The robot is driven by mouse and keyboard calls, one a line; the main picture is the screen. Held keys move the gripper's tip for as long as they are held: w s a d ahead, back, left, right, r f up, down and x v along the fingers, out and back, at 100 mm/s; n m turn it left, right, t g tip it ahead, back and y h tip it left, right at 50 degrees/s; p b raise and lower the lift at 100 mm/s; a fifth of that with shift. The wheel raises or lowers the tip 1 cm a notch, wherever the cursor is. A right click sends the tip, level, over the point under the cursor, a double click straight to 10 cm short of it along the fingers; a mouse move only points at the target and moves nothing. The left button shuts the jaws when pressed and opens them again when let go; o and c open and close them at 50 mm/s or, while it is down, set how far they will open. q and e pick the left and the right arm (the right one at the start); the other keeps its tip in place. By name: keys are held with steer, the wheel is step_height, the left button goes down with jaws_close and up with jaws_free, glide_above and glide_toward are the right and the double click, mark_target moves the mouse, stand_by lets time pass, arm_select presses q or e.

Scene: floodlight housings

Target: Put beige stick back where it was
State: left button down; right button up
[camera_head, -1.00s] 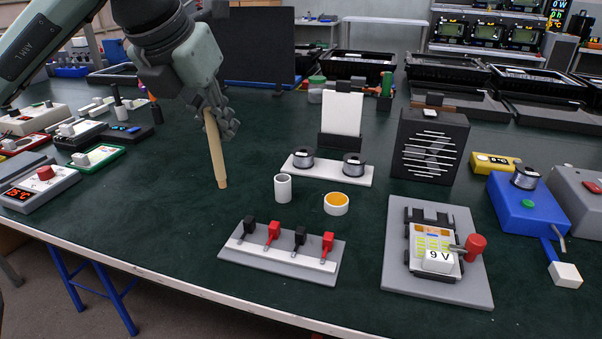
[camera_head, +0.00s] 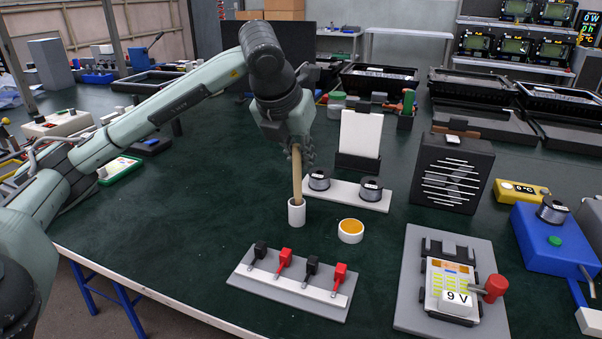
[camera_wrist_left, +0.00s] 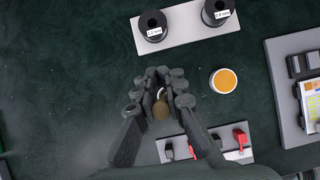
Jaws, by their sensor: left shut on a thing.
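My left gripper (camera_head: 298,155) is shut on the beige stick (camera_head: 297,180) and holds it close to upright. The stick's lower end is at the mouth of the small white cup (camera_head: 297,213). It looks to be inside the cup, but the depth cannot be told. In the left wrist view the stick's end (camera_wrist_left: 161,110) shows between the fingers (camera_wrist_left: 160,95), and the cup is mostly hidden behind them. My right gripper is not in view.
A small white dish with orange content (camera_head: 350,231) stands right of the cup. Solder spools (camera_head: 319,180) sit on a white strip behind it. A board with red and black clips (camera_head: 292,280) lies in front.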

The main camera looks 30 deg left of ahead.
arm_select(q)
step_height(320, 180, down, 4)
steer(key=shift+r, duration=0.1)
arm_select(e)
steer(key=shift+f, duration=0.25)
arm_select(q)
steer(key=shift+f, duration=0.2)
